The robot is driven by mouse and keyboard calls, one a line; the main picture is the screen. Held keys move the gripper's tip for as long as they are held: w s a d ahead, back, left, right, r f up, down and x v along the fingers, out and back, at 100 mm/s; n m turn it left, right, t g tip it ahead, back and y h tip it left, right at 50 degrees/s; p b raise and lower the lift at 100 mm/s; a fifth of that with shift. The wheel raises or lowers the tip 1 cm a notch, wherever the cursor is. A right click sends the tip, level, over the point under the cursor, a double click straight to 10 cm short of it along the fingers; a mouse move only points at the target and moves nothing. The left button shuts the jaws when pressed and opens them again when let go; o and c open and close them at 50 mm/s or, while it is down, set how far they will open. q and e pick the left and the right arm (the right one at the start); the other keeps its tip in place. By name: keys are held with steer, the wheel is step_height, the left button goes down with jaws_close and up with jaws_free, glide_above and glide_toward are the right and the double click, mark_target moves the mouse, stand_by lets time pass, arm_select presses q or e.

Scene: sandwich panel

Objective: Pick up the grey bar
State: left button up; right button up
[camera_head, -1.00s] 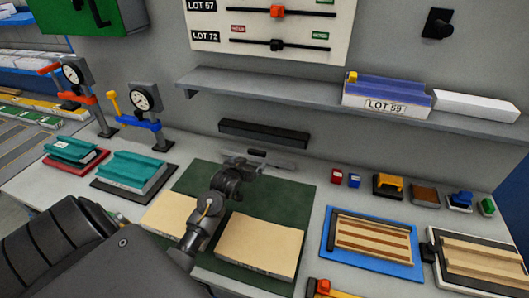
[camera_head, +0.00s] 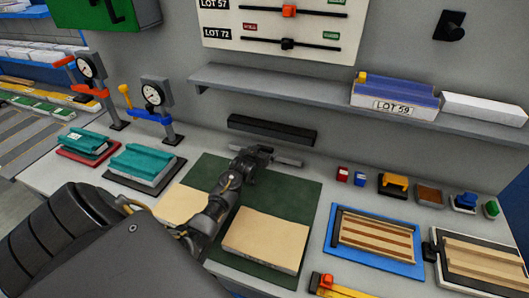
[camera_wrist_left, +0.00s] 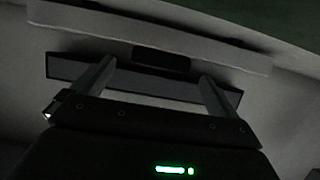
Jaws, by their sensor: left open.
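The grey bar (camera_head: 286,160) lies at the back edge of the green mat, in front of the wall. In the head view my left gripper (camera_head: 262,153) covers its left part. In the left wrist view the grey bar (camera_wrist_left: 90,25) runs across the top, with a black patch (camera_wrist_left: 161,60) on its side. My left gripper (camera_wrist_left: 158,70) is open, its two fingers spread to either side of that patch. The fingertips appear close to the bar; I cannot tell whether they touch it. My right gripper is not in view.
A dark bar (camera_head: 272,129) sits along the wall behind. Two tan panels (camera_head: 265,238) lie on the green mat (camera_head: 302,192). A blue tray (camera_head: 417,268) with wooden strips is at right. A shelf (camera_head: 300,88) overhangs the back. Gauge stands (camera_head: 160,105) and teal blocks (camera_head: 143,163) are at left.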

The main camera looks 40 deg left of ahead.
arm_select(q)
steer(key=shift+x, duration=1.35)
steer(key=c, duration=1.8)
steer(key=shift+o, duration=0.2)
steer(key=shift+a+r, duration=0.1)
